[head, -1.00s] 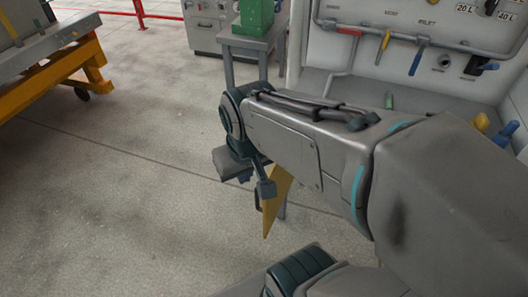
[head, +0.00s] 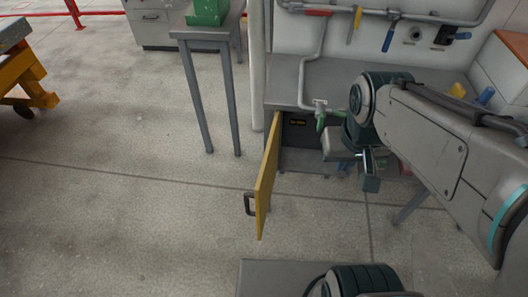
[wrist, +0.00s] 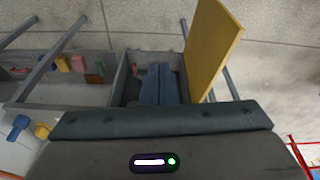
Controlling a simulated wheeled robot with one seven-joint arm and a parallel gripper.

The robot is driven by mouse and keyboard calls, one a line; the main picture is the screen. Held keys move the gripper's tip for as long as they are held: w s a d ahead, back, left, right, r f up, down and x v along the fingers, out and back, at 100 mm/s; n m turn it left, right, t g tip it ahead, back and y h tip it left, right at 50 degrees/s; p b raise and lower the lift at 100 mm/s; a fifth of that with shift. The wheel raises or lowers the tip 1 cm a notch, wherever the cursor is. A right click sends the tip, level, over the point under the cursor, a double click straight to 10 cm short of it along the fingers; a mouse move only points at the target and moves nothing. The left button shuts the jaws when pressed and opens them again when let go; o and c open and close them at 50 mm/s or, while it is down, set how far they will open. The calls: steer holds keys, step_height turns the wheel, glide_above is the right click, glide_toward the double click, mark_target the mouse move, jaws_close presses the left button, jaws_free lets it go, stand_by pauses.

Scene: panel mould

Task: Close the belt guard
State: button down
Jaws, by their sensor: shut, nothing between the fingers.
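The belt guard is a yellow hinged panel (head: 268,180) standing open at the left end of the compartment under the grey bench. Its dark handle (head: 249,204) is on the panel's left face, near the free edge, in the head view. The compartment opening (head: 297,130) is dark inside with a small yellow label. My gripper (head: 371,182) is to the right of the panel, in front of the bench, apart from the panel. In the wrist view the shut, empty fingers (wrist: 159,82) point toward the compartment, with the yellow panel (wrist: 213,50) to their right. The handle is not seen there.
The grey bench top (head: 345,85) carries pipes and a green-handled valve (head: 320,120). A grey side table (head: 208,32) with a green box (head: 208,11) stands to the left. The floor left of the panel is clear.

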steer(key=w+a+f+n+g+b, duration=0.2)
steer(key=w+a+f+n+b, duration=0.1)
steer(key=w+a+f+n, duration=0.3)
steer(key=n+g+h+b, duration=0.1)
steer(key=n+h+b, duration=0.2)
steer(key=n+b, duration=0.5)
glide_above(248, 197)
steer(key=s, duration=0.3)
steer(key=shift+n, duration=0.7)
steer(key=shift+d+f+p, duration=0.2)
steer(key=shift+f, duration=5.15)
steer(key=shift+d+f+p, duration=0.15)
steer(key=shift+f+p, duration=0.05)
steer(key=shift+f, duration=5.15)
steer(key=shift+a, duration=0.1)
